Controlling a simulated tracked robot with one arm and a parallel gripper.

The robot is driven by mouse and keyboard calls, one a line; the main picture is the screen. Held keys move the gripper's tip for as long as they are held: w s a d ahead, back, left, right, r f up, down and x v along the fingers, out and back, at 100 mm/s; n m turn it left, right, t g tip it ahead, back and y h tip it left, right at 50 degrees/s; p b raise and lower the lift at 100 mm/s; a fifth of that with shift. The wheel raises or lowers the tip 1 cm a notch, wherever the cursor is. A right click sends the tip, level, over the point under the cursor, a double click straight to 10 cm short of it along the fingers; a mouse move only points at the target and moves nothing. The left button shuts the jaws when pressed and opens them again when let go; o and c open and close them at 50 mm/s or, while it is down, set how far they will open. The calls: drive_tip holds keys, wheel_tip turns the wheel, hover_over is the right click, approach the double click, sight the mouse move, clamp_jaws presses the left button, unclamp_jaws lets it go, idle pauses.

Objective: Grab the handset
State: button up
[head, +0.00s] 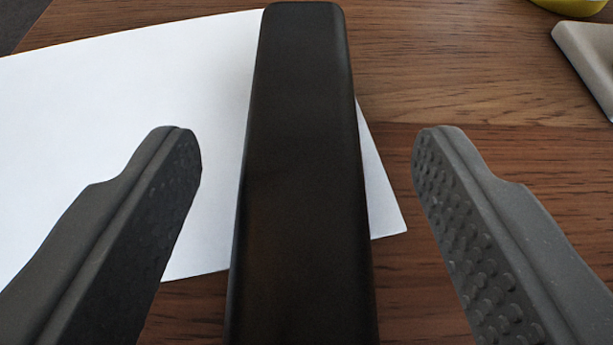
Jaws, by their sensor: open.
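The handset (301,170) is a long, dark black-brown bar with rounded edges. It lies lengthwise up the middle of the head view, and its near end runs out of the bottom of the picture. My gripper (307,140) is open, with one grey finger on each side of the handset. A clear gap shows between each finger and the handset in the picture. The right finger's inner pad is studded. I cannot tell how far above the table the fingertips are.
A white sheet of paper (130,120) lies on the wooden table (450,70), partly under the handset. A beige object (590,60) and a yellow round object (570,5) are cut off at the top right.

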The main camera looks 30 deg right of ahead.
drive_tip(key=c, duration=1.3)
drive_tip(key=shift+o, duration=0.2)
drive_tip(key=shift+r, duration=0.1)
